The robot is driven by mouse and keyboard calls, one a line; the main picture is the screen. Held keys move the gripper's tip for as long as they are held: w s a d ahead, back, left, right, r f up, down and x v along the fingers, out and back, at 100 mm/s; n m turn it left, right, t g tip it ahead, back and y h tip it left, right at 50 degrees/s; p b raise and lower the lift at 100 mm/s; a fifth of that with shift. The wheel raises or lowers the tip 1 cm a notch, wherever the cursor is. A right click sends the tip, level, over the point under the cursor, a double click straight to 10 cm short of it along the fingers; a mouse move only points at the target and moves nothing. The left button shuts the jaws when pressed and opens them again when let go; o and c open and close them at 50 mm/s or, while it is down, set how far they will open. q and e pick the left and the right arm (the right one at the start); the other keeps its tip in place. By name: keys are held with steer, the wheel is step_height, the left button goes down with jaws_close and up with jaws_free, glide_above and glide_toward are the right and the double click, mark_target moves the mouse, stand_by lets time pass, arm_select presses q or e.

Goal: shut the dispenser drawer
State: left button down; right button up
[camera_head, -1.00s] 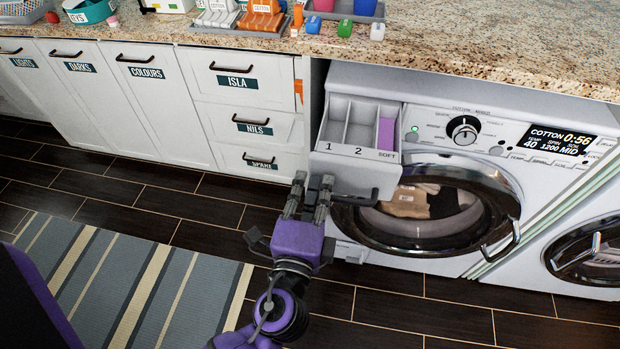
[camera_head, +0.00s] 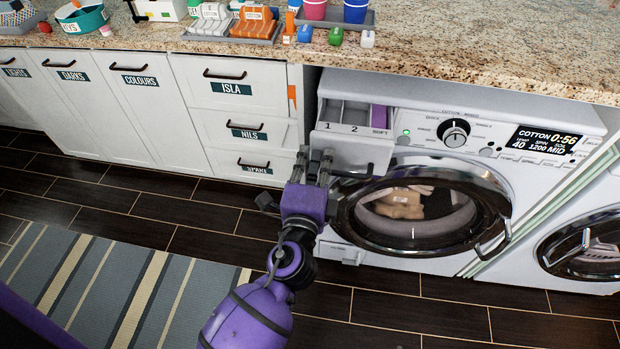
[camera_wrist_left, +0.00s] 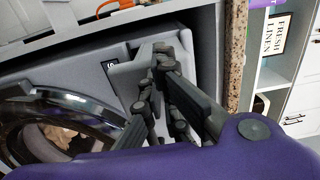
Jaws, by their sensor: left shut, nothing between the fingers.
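The grey dispenser drawer (camera_head: 348,147) at the top left of the washing machine (camera_head: 462,125) stands partly out, with compartments marked 1, 2 and SOFT; the SOFT one shows purple. My left gripper (camera_head: 320,158) is shut and empty, its fingertips at the lower left of the drawer front. In the left wrist view the fingers (camera_wrist_left: 158,70) lie against or very close to the drawer front (camera_wrist_left: 125,80); exact contact is hard to tell. My right gripper is not in view.
The round machine door (camera_head: 425,205) is closed below the drawer, with laundry inside. The granite counter (camera_head: 450,45) overhangs above. White cabinets (camera_head: 120,110) stand to the left. A second machine (camera_head: 590,245) is at the right. A striped rug (camera_head: 120,290) covers the floor at left.

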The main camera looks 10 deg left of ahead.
mark_target(323, 122)
arm_select(q)
steer(key=w, duration=1)
steer(key=shift+w, duration=0.75)
steer(key=shift+r, duration=0.1)
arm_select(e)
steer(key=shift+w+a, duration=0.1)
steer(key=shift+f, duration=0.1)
